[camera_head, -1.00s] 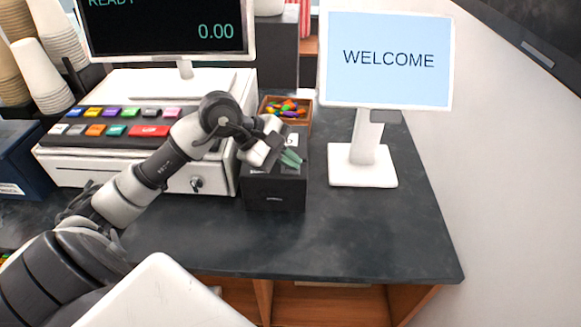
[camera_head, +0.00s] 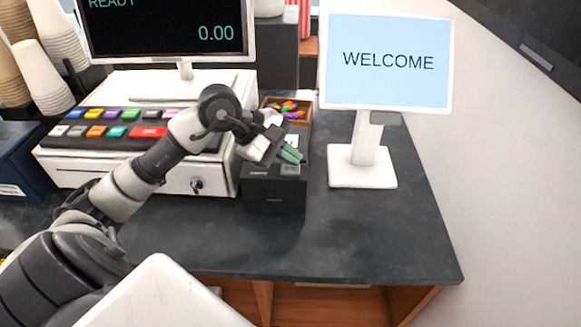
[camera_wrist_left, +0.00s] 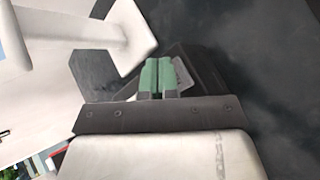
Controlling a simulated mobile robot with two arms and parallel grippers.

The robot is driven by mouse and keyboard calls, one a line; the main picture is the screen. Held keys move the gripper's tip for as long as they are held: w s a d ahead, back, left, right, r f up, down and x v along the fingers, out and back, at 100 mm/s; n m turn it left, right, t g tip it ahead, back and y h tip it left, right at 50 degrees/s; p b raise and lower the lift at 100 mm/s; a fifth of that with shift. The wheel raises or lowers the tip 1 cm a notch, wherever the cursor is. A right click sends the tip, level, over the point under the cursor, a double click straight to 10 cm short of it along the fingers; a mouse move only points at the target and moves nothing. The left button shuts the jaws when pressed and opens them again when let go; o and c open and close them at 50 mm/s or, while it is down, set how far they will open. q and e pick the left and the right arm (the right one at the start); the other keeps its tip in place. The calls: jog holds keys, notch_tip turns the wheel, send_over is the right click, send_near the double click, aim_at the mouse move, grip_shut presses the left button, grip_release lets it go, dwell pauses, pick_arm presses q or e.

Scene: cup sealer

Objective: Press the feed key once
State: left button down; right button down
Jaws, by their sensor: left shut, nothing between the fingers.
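A black printer box (camera_head: 275,193) stands on the counter beside the cash register. A small grey key (camera_head: 290,169) shows on its top, near the right front corner; I take it as the feed key, though its label is too small to read. My left gripper (camera_head: 291,154) is shut and empty, its green fingertips just above and behind the key in the head view. In the left wrist view the shut green fingers (camera_wrist_left: 157,77) are over the dark box, with a grey patch (camera_wrist_left: 184,73) beside them. I cannot tell whether they touch it. My right gripper is out of view.
The cash register (camera_head: 170,178) with coloured keys is left of the box. A tray of colourful items (camera_head: 300,116) lies behind it. The WELCOME screen (camera_head: 385,90) stands to the right on a white base. The counter (camera_head: 350,235) in front is clear.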

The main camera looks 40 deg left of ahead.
aim_at(290, 171)
pick_arm(q)
jog(key=shift+r, duration=0.1)
jog(key=shift+r+p, duration=1.1)
jog(key=shift+r, duration=1.35)
jog(key=shift+f, duration=0.15)
